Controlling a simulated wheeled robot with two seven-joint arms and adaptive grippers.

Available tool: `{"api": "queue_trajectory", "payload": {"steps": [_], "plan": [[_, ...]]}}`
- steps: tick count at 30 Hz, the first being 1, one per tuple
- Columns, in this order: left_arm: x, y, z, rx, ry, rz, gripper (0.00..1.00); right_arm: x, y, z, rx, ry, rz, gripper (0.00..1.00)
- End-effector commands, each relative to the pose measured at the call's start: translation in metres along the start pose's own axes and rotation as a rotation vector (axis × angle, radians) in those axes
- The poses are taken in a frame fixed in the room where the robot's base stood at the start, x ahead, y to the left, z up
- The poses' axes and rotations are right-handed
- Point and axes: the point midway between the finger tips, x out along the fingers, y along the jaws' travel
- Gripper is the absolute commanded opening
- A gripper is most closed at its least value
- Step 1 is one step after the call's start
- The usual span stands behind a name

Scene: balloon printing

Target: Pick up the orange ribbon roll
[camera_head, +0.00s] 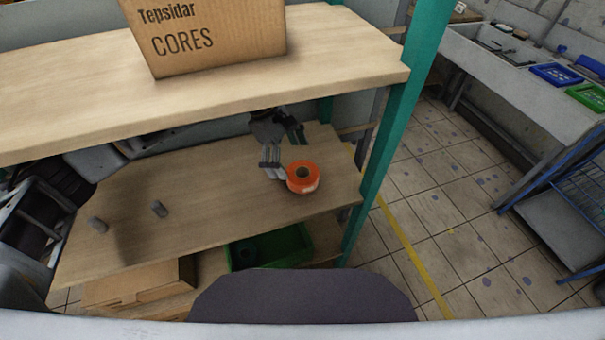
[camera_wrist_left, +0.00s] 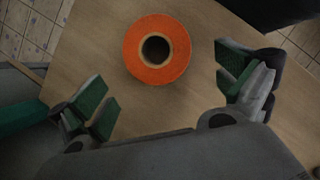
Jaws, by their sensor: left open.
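The orange ribbon roll (camera_head: 303,178) lies flat on the middle shelf (camera_head: 210,190), near its right end. In the left wrist view the roll (camera_wrist_left: 158,49) shows its orange ring and dark core hole, ahead of the fingers and between their lines. My left gripper (camera_head: 282,155) reaches over the shelf from the left, just behind and beside the roll. In the left wrist view the left gripper (camera_wrist_left: 170,95) is open and empty, with green pads on both fingers. My right gripper is not in view.
The upper shelf (camera_head: 340,60) with a cardboard box (camera_head: 210,40) hangs above the arm. A teal post (camera_head: 390,150) stands right of the roll. A green bin (camera_head: 285,247) and cardboard (camera_head: 140,284) are below.

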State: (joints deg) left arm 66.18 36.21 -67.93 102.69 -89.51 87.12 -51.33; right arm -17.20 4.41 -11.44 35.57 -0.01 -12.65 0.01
Motion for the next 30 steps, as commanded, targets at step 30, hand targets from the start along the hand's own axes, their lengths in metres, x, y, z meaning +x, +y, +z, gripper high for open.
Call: {"api": "queue_trajectory", "payload": {"steps": [30], "plan": [[0.041,0.000,0.018,0.000,-0.001,-0.001,1.00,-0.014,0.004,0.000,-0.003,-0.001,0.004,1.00]]}}
